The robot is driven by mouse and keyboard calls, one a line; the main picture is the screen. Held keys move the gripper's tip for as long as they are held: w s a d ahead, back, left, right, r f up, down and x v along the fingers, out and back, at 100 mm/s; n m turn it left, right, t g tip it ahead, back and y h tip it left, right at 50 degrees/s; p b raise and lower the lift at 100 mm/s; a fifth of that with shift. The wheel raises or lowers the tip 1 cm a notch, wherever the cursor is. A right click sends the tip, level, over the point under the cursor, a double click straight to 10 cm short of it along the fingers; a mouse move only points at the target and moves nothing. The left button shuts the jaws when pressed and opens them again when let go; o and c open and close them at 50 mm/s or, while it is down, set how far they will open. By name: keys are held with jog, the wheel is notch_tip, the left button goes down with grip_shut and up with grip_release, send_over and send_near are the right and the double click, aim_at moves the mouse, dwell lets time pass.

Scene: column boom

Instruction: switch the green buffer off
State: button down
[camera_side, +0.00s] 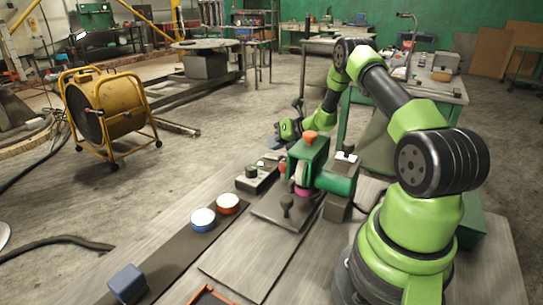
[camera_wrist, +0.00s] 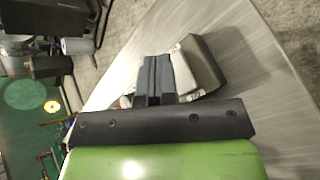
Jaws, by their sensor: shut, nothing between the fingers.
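A green machine (camera_side: 310,160) with an orange cap stands on the bench in the side view; I take it to be the green buffer. A green housing (camera_side: 338,177) beside it carries small white and black parts (camera_side: 346,157) on top, too small to read as on or off. A grey box (camera_side: 257,176) with a black knob stands left of the machine. My gripper (camera_side: 279,138) is behind and left of the machine's top. In the wrist view its fingers (camera_wrist: 154,75) are shut and empty, beside a grey labelled box (camera_wrist: 203,65); contact cannot be told.
A red-rimmed round tin (camera_side: 228,204) and a blue-rimmed one (camera_side: 203,219) sit on a dark strip, with a blue block (camera_side: 127,283) nearer the front. A black-knobbed lever (camera_side: 287,205) rises before the machine. The bare metal bench (camera_side: 235,268) in front is mostly clear.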

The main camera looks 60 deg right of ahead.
aim_at(277, 155)
jog(key=shift+s+r, duration=0.2)
jog(key=shift+r, duration=1.05)
jog(key=shift+s+r, duration=0.15)
jog(key=shift+r, duration=1.05)
jog(key=s+a+r+n+g+y, duration=0.3)
jog(key=a+r+n+y, duration=0.1)
jog(key=a+r+n, duration=1.55)
jog(key=s+a+n+h, duration=0.1)
jog(key=s+a+n, duration=0.2)
jog(key=s+n, duration=0.3)
jog(key=s+a+r+n+h, duration=0.1)
jog(key=s+a+n, duration=0.2)
jog(key=s+n, duration=0.3)
jog(key=s+a+n+h, duration=0.1)
jog(key=s+a+n, duration=0.2)
jog(key=s+n, duration=0.3)
jog(key=shift+s+a+r+n+g, duration=0.2)
jog(key=shift+s+a+n+g, duration=0.1)
jog(key=shift+n, duration=0.85)
